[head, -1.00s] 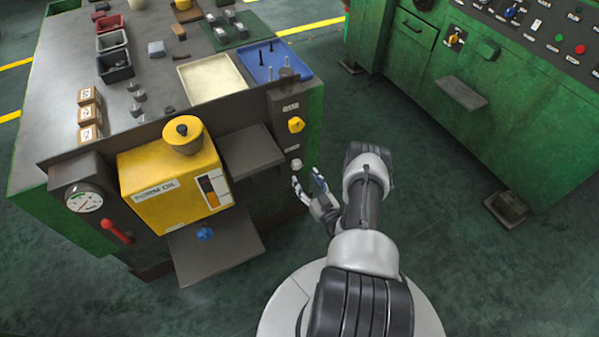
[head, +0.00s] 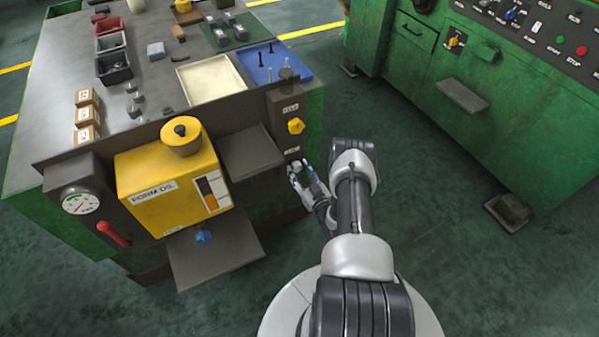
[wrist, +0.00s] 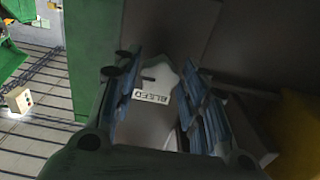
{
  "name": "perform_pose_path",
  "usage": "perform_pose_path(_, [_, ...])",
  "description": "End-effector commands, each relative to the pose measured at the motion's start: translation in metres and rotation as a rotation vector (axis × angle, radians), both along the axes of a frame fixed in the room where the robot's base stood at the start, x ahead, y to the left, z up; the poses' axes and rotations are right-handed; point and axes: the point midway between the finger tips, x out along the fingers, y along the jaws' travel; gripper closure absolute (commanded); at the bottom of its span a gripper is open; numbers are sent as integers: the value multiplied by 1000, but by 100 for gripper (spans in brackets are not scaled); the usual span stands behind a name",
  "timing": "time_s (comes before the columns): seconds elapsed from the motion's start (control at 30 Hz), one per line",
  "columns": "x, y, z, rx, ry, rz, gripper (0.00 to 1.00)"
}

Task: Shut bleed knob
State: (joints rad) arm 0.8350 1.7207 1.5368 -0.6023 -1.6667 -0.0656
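The bleed knob is a small pale knob (head: 297,164) low on the right end of the green bench's front, below a yellow knob. My gripper (head: 302,173) is at it, with its fingers spread and partly covering it in the head view. In the wrist view my gripper (wrist: 165,110) is open, with one blue-grey finger on each side. A pale, pointed shape (wrist: 168,82), which looks like the knob, lies between them beside a label reading BLEED (wrist: 150,97). I cannot tell whether either finger touches it.
The yellow knob (head: 296,126) is just above my gripper. A grey shelf (head: 252,152) and yellow form-oil box (head: 165,190) with a blue tap (head: 204,236) are to the left. A red lever (head: 112,233) is farther left. Open floor separates the green machine (head: 500,110) at right.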

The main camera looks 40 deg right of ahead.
Motion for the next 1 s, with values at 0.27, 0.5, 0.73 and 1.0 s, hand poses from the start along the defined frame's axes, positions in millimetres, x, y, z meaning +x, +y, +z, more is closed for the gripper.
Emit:
perform_pose_path(0.27, [0,0,0,0,0,0,82])
perform_pose_path(0.5, [0,0,0,-2,0,0,91])
perform_pose_path(0.73, [0,0,0,-46,10,0,91])
perform_pose_path(1.0, [0,-1,0,-211,50,0,91])
